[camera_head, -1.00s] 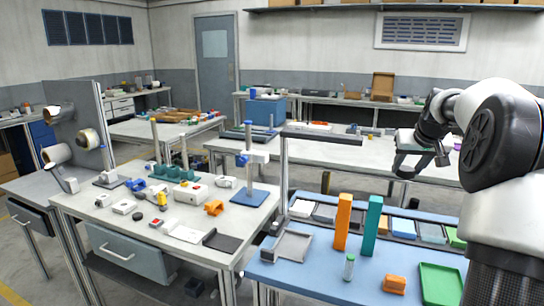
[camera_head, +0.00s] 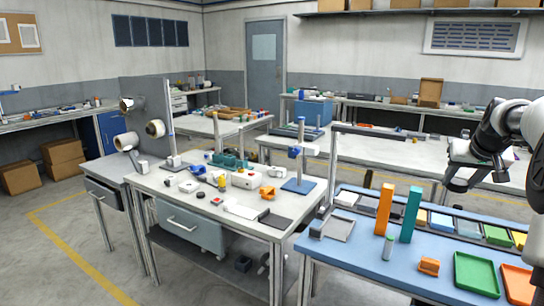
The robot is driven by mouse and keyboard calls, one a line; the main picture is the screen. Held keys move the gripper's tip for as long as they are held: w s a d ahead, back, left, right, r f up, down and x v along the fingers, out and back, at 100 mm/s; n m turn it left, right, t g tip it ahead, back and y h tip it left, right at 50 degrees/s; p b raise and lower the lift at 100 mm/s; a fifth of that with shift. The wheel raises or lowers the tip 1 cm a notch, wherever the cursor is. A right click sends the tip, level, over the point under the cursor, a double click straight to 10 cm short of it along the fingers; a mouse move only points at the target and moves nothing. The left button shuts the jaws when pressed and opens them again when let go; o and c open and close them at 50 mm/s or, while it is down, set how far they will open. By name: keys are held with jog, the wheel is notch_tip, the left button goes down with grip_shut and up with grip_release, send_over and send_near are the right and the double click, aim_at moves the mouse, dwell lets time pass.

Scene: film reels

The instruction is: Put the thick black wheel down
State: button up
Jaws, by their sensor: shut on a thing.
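My gripper (camera_head: 479,177) hangs at the right of the head view, at the end of my white and black arm, in front of the long white table at the back. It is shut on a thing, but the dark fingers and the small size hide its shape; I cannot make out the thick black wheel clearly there. The gripper is up in the air, clear of the blue table.
The blue table (camera_head: 345,251) bears an orange block (camera_head: 384,210), a teal block (camera_head: 410,215) and a green tray (camera_head: 476,273). The white workbench (camera_head: 160,200) holds posts and small parts. Cardboard boxes (camera_head: 64,152) stand at the left. Open floor lies at front left.

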jog(key=w+a+f+n+y, duration=0.1)
jog(key=a+f, duration=0.5)
jog(key=a, duration=0.4)
jog(key=w+a+f+n+y, duration=0.1)
jog(key=w+a+f, duration=0.1)
jog(key=a+f, duration=0.55)
jog(key=s+a+f+n, duration=0.1)
jog(key=s+a+f, duration=0.45)
jog(key=a, duration=0.45)
jog(key=s+a+f+n, duration=0.1)
jog(key=s+a+f, duration=0.45)
jog(key=a, duration=0.45)
jog(key=s+r+p, duration=0.2)
jog(key=r+p, duration=0.7)
jog(key=r, duration=0.1)
jog(key=s+r+p, duration=0.2)
jog(key=r+p, duration=0.7)
jog(key=r, duration=0.2)
jog(key=shift+s+y+p, duration=0.2)
jog(key=shift+y+p, duration=0.1)
